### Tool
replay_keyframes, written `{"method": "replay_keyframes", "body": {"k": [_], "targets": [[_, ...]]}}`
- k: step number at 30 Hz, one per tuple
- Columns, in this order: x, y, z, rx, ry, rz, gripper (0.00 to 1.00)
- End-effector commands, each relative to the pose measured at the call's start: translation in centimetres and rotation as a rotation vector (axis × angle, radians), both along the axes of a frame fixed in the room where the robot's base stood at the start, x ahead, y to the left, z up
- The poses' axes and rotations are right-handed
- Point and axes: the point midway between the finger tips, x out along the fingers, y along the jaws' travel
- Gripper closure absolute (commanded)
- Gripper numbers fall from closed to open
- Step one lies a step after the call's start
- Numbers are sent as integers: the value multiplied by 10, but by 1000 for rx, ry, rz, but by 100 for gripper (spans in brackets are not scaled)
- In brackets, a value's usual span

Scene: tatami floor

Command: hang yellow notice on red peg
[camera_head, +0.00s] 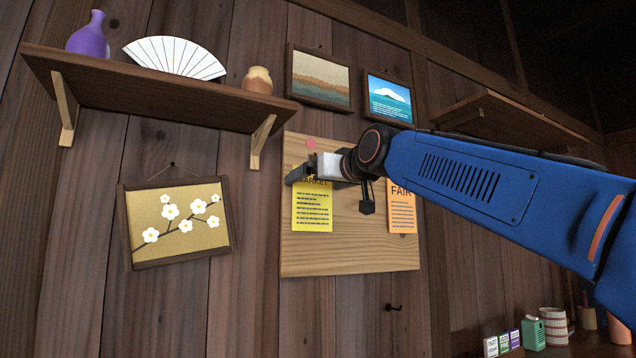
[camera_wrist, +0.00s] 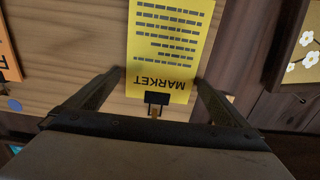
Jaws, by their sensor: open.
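The yellow notice (camera_head: 312,210), headed MARKET, is upright against the wooden board (camera_head: 350,258), below a pinkish-red disc (camera_head: 311,143). In the wrist view the notice (camera_wrist: 168,40) appears upside down, with a black clip (camera_wrist: 157,98) at its heading edge. A small brass-coloured peg (camera_wrist: 155,113) shows at the clip; its seating in the clip is unclear. My gripper (camera_head: 300,173) is at the notice's top edge. Its fingers are open, one on each side of the clip and apart from it in the wrist view. No red on the peg itself is visible.
An orange notice (camera_head: 401,212), headed FAIR, is on the board's right, partly behind my arm. A blue disc (camera_wrist: 14,104) is near it. A shelf (camera_head: 150,95) juts out at upper left. A blossom picture (camera_head: 180,222) hangs left of the board.

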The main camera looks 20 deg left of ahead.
Motion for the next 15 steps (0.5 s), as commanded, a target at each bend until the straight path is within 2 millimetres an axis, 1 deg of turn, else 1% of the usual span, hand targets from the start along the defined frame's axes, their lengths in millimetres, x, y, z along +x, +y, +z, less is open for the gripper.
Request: {"method": "replay_keyframes", "body": {"k": [5, 15], "targets": [[-11, -13, 2, 1, -2, 0, 0], [-44, -52, 2, 2, -1, -1, 0]]}}
